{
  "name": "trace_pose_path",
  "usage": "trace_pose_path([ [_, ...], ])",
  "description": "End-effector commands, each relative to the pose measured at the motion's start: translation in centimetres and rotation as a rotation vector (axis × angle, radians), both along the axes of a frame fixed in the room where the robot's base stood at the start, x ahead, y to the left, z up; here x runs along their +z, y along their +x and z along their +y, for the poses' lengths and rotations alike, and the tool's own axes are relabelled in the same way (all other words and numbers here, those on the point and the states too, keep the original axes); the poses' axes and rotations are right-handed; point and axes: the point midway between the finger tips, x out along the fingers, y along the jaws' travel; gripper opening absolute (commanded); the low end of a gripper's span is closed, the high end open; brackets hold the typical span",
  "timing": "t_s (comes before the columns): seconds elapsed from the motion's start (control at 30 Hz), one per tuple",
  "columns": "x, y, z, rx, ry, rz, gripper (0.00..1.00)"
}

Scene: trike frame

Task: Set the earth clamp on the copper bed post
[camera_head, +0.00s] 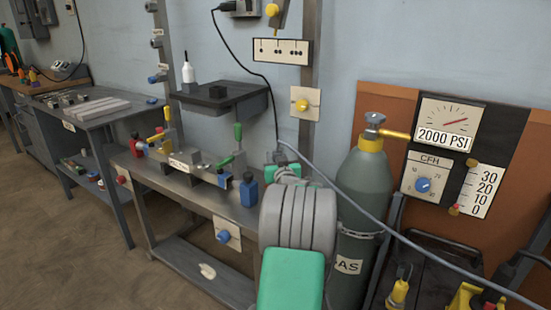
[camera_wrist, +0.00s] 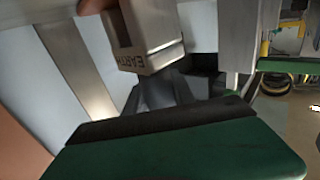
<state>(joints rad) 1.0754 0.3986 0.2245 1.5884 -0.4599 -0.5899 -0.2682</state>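My gripper (camera_head: 285,172) is at the far end of my arm, over the right end of the metal bench, and mostly hidden by my own wrist. In the wrist view a pale grey block marked EARTH (camera_wrist: 150,52) is close in front of the gripper's dark parts (camera_wrist: 160,92); I cannot tell whether they grip it. A brown-orange piece (camera_wrist: 95,5) is cut off at the top edge there. I cannot make out the clamp's jaws or identify the copper bed post in either view.
A dark shelf (camera_head: 222,94) hangs behind. A gas cylinder (camera_head: 364,190) stands right of my arm. A grey cable (camera_head: 400,235) runs from near my gripper to the lower right.

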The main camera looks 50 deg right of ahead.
Motion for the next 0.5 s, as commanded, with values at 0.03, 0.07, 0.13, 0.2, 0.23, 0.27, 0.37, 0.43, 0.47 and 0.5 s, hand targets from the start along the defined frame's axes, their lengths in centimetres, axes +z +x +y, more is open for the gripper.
trace_pose_path([
  [0.03,0.20,0.01,-0.02,0.000,-0.003,-0.002,0.34],
  [0.07,0.19,0.00,-0.01,0.000,-0.003,-0.002,0.37],
  [0.13,0.15,0.00,-0.01,0.000,-0.001,-0.002,0.42],
  [0.2,0.11,0.01,-0.01,0.000,-0.001,-0.001,0.48],
  [0.23,0.09,0.01,-0.01,0.000,-0.001,-0.001,0.51],
  [0.27,0.08,0.01,-0.01,0.000,-0.001,-0.001,0.53],
  [0.37,0.05,0.00,0.00,0.000,0.000,0.000,0.56],
  [0.43,0.03,0.00,0.00,0.000,0.000,0.000,0.56],
  [0.47,0.03,0.00,0.00,0.000,0.000,0.000,0.56],
  [0.5,-0.16,-0.02,0.01,0.000,0.003,0.002,0.56],
])
